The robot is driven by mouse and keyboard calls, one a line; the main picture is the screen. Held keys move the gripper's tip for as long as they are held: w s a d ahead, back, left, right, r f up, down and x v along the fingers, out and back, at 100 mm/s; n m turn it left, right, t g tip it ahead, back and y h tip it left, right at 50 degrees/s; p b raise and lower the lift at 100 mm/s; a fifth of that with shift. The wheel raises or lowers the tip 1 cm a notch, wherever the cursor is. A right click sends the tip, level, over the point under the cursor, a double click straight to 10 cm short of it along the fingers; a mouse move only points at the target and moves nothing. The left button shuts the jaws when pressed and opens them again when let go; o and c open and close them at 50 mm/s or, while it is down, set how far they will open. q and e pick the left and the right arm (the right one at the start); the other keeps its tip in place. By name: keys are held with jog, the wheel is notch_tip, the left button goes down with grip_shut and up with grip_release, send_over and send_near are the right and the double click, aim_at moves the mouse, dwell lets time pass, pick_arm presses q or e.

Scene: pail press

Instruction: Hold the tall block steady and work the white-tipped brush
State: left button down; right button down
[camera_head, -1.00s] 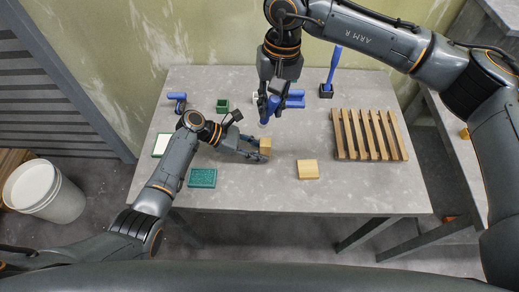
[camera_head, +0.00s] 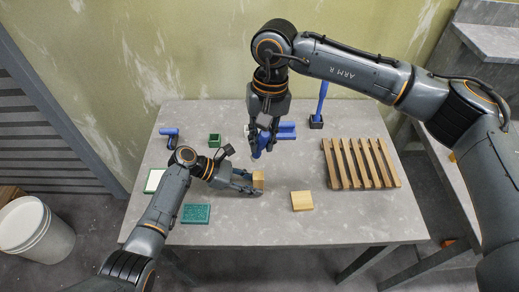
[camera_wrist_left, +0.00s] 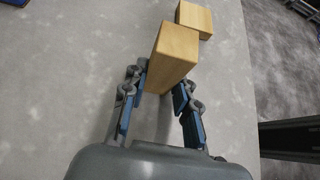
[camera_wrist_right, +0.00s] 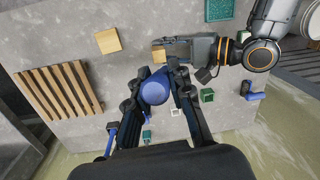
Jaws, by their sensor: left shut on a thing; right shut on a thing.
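The tall block (camera_head: 258,180) is light wood and stands upright on the grey table. My left gripper (camera_head: 251,183) is shut on it from the left; the block also shows between the fingers in the left wrist view (camera_wrist_left: 175,50). My right gripper (camera_head: 264,137) is shut on a blue tool (camera_head: 258,150), which seems to be the brush, held behind the tall block. The tool's rounded blue end shows between the fingers in the right wrist view (camera_wrist_right: 153,90). I cannot make out a white tip, as the fingers hide part of the tool.
A flat wooden block (camera_head: 301,201) lies right of the tall block. A slatted wooden rack (camera_head: 360,163) stands further right. The front middle of the table (camera_head: 270,228) is clear.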

aim_at(259, 155)
jog(key=m, duration=0.3)
jog(key=shift+w+a+f, duration=0.1)
jog(key=shift+f, duration=0.15)
jog(key=m, duration=0.5)
jog(key=shift+w+a+f+g+y, duration=0.15)
jog(key=shift+w+f+g+y, duration=0.15)
jog(key=shift+g+y, duration=0.1)
jog(key=m, duration=0.2)
jog(key=m+y, duration=0.1)
jog(key=m, duration=0.1)
jog(key=shift+w+f+m, duration=0.15)
jog(key=shift+f+m, duration=0.05)
jog(key=shift+m, duration=0.1)
jog(key=m, duration=0.1)
jog(key=m+y, duration=0.1)
jog(key=m, duration=0.2)
jog(key=shift+w+a+f+m+t+y, duration=0.1)
jog(key=shift+w+f+m+t+y, duration=0.05)
jog(key=shift+w+m+t+y, duration=0.2)
jog(key=shift+s+f, duration=0.1)
jog(key=shift+f, duration=1.6)
jog(key=shift+f, duration=0.75)
jog(key=shift+r, duration=0.1)
